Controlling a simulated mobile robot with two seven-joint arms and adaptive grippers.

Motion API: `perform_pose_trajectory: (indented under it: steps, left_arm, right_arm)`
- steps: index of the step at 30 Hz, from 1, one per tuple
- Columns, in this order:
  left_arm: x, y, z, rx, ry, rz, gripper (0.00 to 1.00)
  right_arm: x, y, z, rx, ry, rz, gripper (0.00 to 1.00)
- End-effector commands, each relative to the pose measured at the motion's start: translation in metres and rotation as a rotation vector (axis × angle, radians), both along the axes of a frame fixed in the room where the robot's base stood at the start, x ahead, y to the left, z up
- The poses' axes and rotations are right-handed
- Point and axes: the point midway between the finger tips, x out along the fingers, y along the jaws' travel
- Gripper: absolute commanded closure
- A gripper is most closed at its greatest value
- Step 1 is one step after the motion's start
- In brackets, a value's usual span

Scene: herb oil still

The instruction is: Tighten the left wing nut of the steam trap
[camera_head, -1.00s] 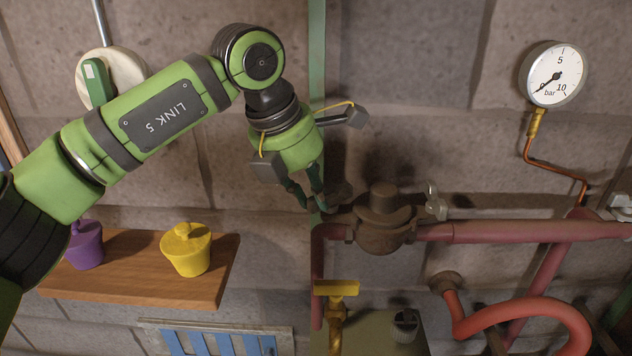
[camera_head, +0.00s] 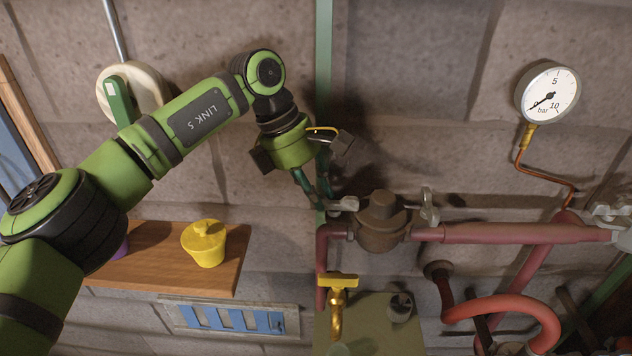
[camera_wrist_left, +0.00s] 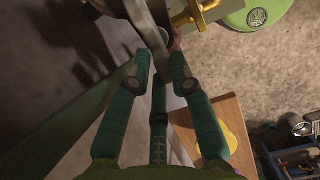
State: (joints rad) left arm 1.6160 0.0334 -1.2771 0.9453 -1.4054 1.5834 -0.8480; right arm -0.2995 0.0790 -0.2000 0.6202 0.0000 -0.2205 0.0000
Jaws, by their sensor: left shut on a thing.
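The steam trap (camera_head: 381,224) is a dark brown, capped body in the pink pipe run on the wall. Its left wing nut (camera_head: 345,203) is a pale grey metal wing on the trap's left side. The right wing nut (camera_head: 429,207) stands upright on the other side. My left gripper (camera_head: 325,201) comes down from the upper left and is shut on the left wing nut. In the left wrist view, its dark green fingers (camera_wrist_left: 162,70) close around a grey metal wing. The fingers partly hide that nut. My right gripper is not in view.
A yellow-handled valve (camera_head: 340,281) sits just below the trap. A green vertical post (camera_head: 323,95) runs behind my gripper. A wooden shelf (camera_head: 150,275) with a yellow pot (camera_head: 204,243) is at lower left. A pressure gauge (camera_head: 549,93) hangs at upper right.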

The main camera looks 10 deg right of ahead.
Motion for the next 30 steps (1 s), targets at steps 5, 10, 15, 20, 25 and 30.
perform_pose_trajectory:
  steps: [5, 10, 15, 20, 25, 30]
  left_arm:
    - [0.0019, -0.0007, 0.0037, -0.004, -0.009, -0.022, 1.00]
    - [0.0020, -0.0008, 0.0034, -0.005, -0.010, -0.025, 1.00]
    - [0.0020, -0.0009, 0.0035, -0.006, -0.010, -0.025, 1.00]
    - [0.0017, -0.0008, 0.0027, -0.005, -0.009, -0.024, 0.54]
    - [0.0013, -0.0006, 0.0016, -0.003, -0.006, -0.023, 0.54]
    - [0.0018, 0.0013, 0.0060, -0.002, -0.006, -0.022, 0.54]
  right_arm:
    - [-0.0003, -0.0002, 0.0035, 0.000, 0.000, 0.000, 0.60]
    - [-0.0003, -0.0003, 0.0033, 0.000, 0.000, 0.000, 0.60]
    - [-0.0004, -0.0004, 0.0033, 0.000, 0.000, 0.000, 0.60]
    - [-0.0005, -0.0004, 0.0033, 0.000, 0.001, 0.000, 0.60]
    - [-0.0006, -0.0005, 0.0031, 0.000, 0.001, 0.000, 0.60]
    - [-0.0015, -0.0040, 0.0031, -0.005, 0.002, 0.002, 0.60]
